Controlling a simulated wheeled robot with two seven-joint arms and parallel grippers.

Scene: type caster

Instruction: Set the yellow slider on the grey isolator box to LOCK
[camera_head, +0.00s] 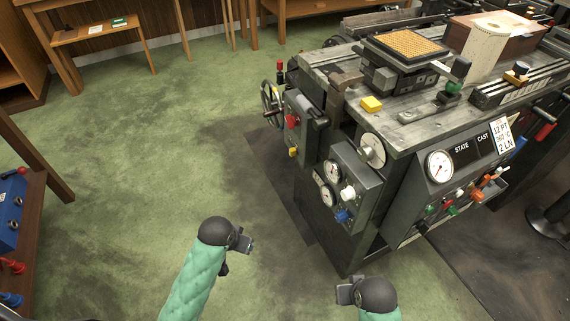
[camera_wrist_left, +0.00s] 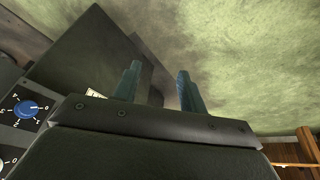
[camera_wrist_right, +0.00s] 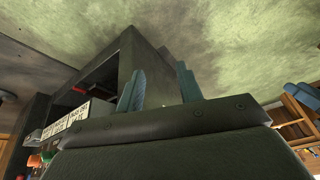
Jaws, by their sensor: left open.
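A grey box (camera_head: 297,116) is mounted on the left side of the machine and carries a red knob (camera_head: 292,121). A small yellow piece (camera_head: 293,152) shows at its lower end. It may be the slider, but its position and any LOCK mark are too small to read. My left gripper (camera_head: 245,243) is in front of the machine, low and apart from the box. In the left wrist view its fingers (camera_wrist_left: 159,75) are spread and empty. My right gripper (camera_head: 346,292) is lower right, also apart from the machine. Its fingers (camera_wrist_right: 160,75) are spread and empty in the right wrist view.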

